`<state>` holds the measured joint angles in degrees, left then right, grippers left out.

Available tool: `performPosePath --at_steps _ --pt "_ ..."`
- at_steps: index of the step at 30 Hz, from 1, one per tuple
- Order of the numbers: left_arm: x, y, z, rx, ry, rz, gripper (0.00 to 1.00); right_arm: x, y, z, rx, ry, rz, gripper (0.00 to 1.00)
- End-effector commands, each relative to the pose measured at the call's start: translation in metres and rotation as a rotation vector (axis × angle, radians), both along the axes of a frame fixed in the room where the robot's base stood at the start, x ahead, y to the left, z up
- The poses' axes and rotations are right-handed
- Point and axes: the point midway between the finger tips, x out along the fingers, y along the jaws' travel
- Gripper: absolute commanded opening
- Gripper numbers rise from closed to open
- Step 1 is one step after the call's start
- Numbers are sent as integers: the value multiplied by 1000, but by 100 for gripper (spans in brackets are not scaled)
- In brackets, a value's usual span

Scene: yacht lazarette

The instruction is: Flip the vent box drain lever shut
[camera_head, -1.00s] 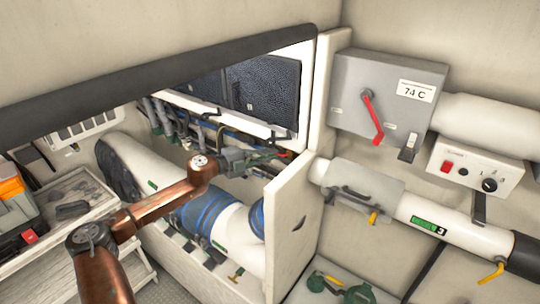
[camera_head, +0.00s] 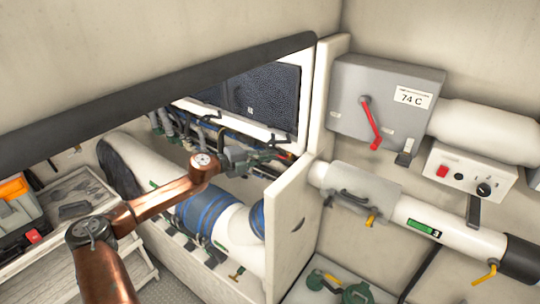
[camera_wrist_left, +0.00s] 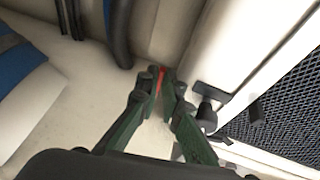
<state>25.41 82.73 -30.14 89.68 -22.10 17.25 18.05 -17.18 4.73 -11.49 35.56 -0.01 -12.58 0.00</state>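My left gripper (camera_head: 280,156) reaches into the open compartment, near its right end wall. A small red piece, perhaps the drain lever, (camera_head: 287,156) shows at its fingertips. In the left wrist view the red piece (camera_wrist_left: 161,80) lies between the tips of the two green fingers (camera_wrist_left: 161,84). The fingers are a narrow gap apart; whether they press on it cannot be told. Most of the red piece is hidden by the fingers. A grey box (camera_head: 385,95) marked 74 C on the right wall carries a longer red lever (camera_head: 371,124), hanging down and slightly tilted. My right gripper is not in view.
A dark-edged panel (camera_head: 150,95) slants above the compartment. A white partition (camera_head: 288,230) stands right of my gripper. White ducting with blue bands (camera_head: 203,212) lies below my arm. Dark mesh (camera_wrist_left: 285,100) and a black knob (camera_wrist_left: 206,116) are close on the right.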

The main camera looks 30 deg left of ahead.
Motion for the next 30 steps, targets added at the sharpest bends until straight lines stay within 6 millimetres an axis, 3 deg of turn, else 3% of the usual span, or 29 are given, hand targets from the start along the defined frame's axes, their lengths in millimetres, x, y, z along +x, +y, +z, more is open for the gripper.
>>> performPosePath --at_steps 3,17,26,30 --pt "0 0 0 0 0 -1 14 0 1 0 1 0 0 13" --pt "0 0 -2 -11 1 0 14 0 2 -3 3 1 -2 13" --pt "-1 1 -15 -155 13 1 14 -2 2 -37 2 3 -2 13" --pt "-22 13 -9 -146 16 3 14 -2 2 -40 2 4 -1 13"
